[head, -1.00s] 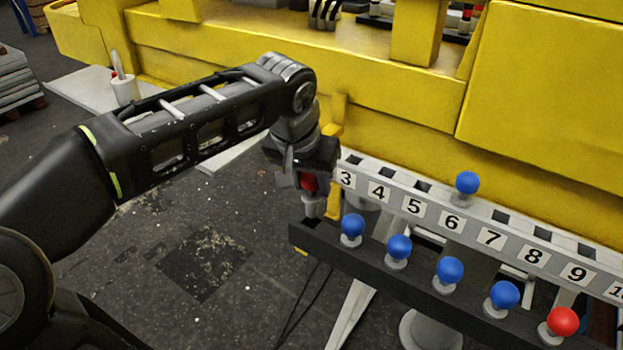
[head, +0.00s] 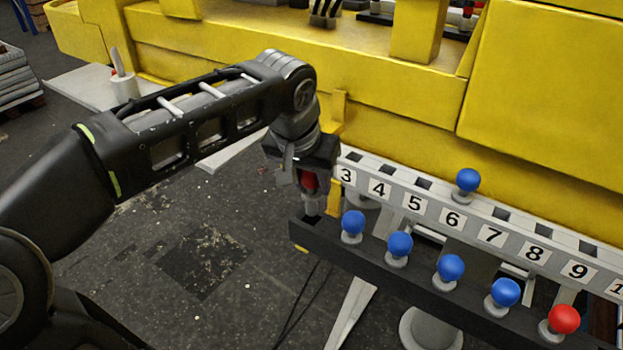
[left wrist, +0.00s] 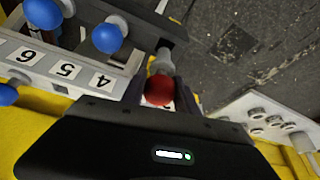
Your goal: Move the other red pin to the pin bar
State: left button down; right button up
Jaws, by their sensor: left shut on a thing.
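My left gripper (head: 308,185) is shut on a red pin (head: 309,181), upright over the left end of the black bar (head: 390,277). The pin's grey lower end is at the bar's end slot; I cannot tell whether it is inside. In the left wrist view the red head of this pin (left wrist: 160,91) sits between the fingers. Another red pin (head: 564,319) stands at the right of the black bar, with several blue pins (head: 400,245) between. My right gripper is not in view.
A grey numbered rail (head: 492,238) with square holes runs behind the black bar, with one blue pin (head: 467,181) standing in it. The yellow machine body (head: 390,130) rises close behind. The floor (head: 215,250) at left is open.

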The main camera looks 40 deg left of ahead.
aim_at(309, 197)
pick_arm(q)
jog(key=shift+f, duration=0.1)
jog(key=shift+f+b, duration=2.5)
jog(key=shift+f, duration=0.3)
jog(key=c, duration=0.8)
grip_release()
jog(key=shift+c, duration=0.2)
jog(key=shift+r, duration=0.2)
jog(key=v, duration=0.7)
jog(key=shift+s+r, duration=0.2)
jog(key=shift+s, duration=0.05)
